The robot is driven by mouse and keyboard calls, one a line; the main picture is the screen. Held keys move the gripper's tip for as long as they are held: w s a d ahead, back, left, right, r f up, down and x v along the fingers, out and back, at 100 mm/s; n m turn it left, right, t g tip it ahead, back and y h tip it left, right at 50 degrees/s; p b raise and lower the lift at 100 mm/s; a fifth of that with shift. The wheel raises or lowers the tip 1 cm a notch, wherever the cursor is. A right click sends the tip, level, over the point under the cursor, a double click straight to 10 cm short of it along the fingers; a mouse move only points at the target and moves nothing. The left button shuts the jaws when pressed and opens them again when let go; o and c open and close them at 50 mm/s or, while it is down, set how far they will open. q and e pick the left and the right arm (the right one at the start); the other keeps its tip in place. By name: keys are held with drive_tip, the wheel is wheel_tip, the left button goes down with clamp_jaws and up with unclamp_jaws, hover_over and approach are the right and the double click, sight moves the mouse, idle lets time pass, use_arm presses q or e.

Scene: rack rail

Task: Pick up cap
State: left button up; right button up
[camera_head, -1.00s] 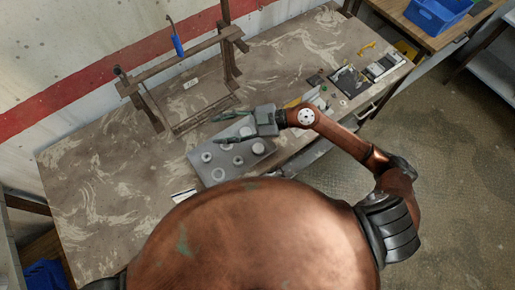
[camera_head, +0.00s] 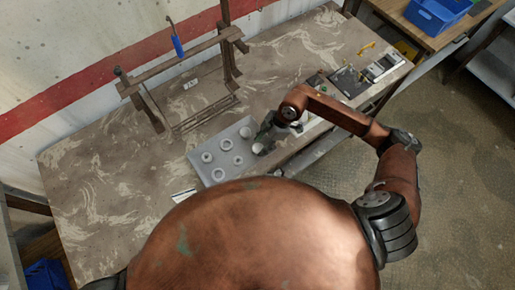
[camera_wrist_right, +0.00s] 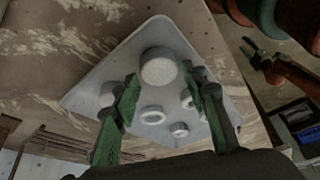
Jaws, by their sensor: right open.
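A grey tray (camera_head: 213,139) holds several round white caps and rings on the table. A large white cap (camera_head: 258,148) is at the tray's right side, close to my right gripper (camera_head: 265,137). In the right wrist view this cap (camera_wrist_right: 160,67) lies just beyond and between the fingertips of my right gripper (camera_wrist_right: 163,82). The green-and-grey fingers are spread and hold nothing. Smaller rings, such as a white ring (camera_wrist_right: 180,130), sit nearer on the tray (camera_wrist_right: 95,82). Whether the fingers touch the cap cannot be told. My left gripper is not in view.
A brown rack frame (camera_head: 185,62) stands behind the tray, with a blue-handled tool (camera_head: 178,46) hanging at it. Dark flat devices (camera_head: 348,82) lie at the table's right. The left part of the table (camera_head: 95,175) is clear.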

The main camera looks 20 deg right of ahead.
sight(258, 149)
drive_tip(key=shift+x, duration=1.2)
drive_tip(key=shift+c, duration=0.4)
drive_tip(key=c, duration=0.6)
drive_tip(key=shift+r, duration=0.1)
drive_tip(key=shift+c, duration=0.2)
